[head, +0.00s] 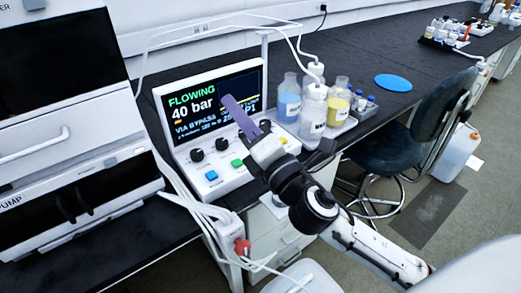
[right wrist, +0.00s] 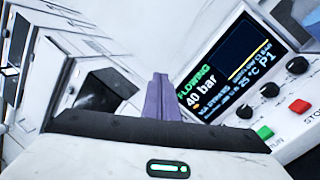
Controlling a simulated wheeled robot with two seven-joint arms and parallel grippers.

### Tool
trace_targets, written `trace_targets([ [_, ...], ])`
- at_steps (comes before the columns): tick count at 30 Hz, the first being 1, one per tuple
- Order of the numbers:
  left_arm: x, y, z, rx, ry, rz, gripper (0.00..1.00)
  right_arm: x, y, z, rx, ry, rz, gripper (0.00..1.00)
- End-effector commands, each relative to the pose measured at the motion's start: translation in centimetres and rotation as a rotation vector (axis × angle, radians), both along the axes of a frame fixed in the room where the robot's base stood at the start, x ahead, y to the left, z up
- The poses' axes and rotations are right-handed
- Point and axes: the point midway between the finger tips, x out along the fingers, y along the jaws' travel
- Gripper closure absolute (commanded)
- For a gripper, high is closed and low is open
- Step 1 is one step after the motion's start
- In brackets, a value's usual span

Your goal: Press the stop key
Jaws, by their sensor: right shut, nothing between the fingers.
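The control box (head: 185,155) stands on the black bench, with a tilted screen (head: 215,100) reading FLOWING, 40 bar. In the right wrist view the red key (right wrist: 299,106) sits above a partly cut-off label beginning STO. My right gripper (head: 228,100) is shut and empty, its purple fingers in front of the screen in the head view. In the right wrist view the fingers (right wrist: 160,97) appear left of the screen, apart from the red key.
Bottles with blue (head: 289,105) and yellow (head: 337,108) liquid stand in a tray right of the box. White tubing rises behind them. A blue disc (head: 393,82) lies on the bench. Stacked instruments (head: 70,120) fill the left. A dark chair (head: 420,130) stands at the bench front.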

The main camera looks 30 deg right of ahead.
Motion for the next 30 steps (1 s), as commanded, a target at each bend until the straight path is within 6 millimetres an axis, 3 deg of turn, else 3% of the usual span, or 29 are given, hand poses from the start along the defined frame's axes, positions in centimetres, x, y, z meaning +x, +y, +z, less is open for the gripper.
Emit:
trace_targets([
  [1, 0.0, 0.0, 0.0, 0.001, 0.000, -0.001, 1.00, 0.4, 2.2, 2.4, -0.217, -0.120, 0.046, 1.00],
  [3, 0.0, 0.0, 0.0, 0.001, 0.001, -0.001, 1.00, 0.3, 6.1, 4.5, -0.595, -0.312, 0.112, 1.00],
  [5, 0.0, 0.0, 0.0, 0.000, 0.001, -0.001, 1.00, 0.2, 9.0, 4.5, -0.933, -0.468, 0.159, 1.00],
  [8, 0.0, -0.1, 0.0, -0.001, 0.001, -0.002, 1.00, 0.6, 11.4, 1.6, -1.507, -0.699, 0.228, 1.00],
  [10, 0.0, -0.1, 0.0, 0.000, 0.000, -0.003, 1.00, 1.9, 10.4, -1.8, -1.913, -0.824, 0.286, 1.00],
  [12, 0.0, -0.1, 0.0, -0.001, 0.000, -0.004, 1.00, 3.6, 7.4, -5.0, -2.282, -0.903, 0.359, 1.00],
  [15, 0.0, -0.2, 0.1, -0.001, -0.001, -0.003, 1.00, 5.7, 2.1, -7.6, -2.655, -0.937, 0.473, 1.00],
  [18, 0.1, -0.2, 0.2, -0.001, -0.003, -0.003, 1.00, 7.0, -3.0, -8.7, -2.911, -0.920, 0.591, 1.00],
  [19, 0.1, -0.2, 0.2, -0.002, -0.004, -0.004, 1.00, 7.3, -4.3, -8.8, 2.919, 0.896, -0.616, 1.00],
  [24, 0.1, -0.2, 0.2, -0.003, -0.005, -0.004, 1.00, 8.0, -9.6, -9.0, 2.732, 0.736, -0.665, 1.00],
  [30, 0.2, -0.2, 0.3, -0.003, -0.005, -0.004, 1.00, 8.2, -11.3, -8.9, 2.675, 0.689, -0.684, 1.00],
])
